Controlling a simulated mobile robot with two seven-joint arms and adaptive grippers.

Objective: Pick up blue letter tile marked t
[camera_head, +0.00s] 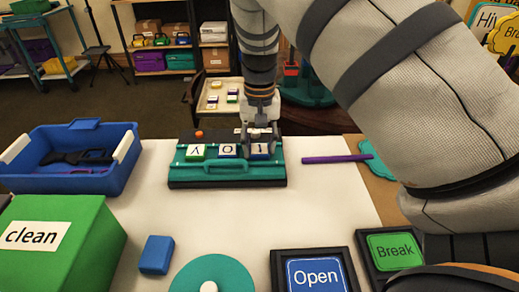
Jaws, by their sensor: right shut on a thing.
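A blue-edged letter tile (260,149) stands at the right end of a teal and black case (180,174) on the white table. Its white face bears a dark upright stroke; its top is covered by my gripper. My right gripper (258,136) reaches down from above and is shut on this tile, which is still at the case. To its left are another blue tile (227,151) with a round letter and a green tile (196,152) with a V-like letter. My left gripper is out of view.
A blue bin (60,184) with dark tools stands at left, a green "clean" box (85,262) in front. A blue block (157,255), teal disc (212,275), "Open" sign (315,277) and "Break" sign (394,251) lie nearer. A purple stick (337,159) lies right. The table's middle is clear.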

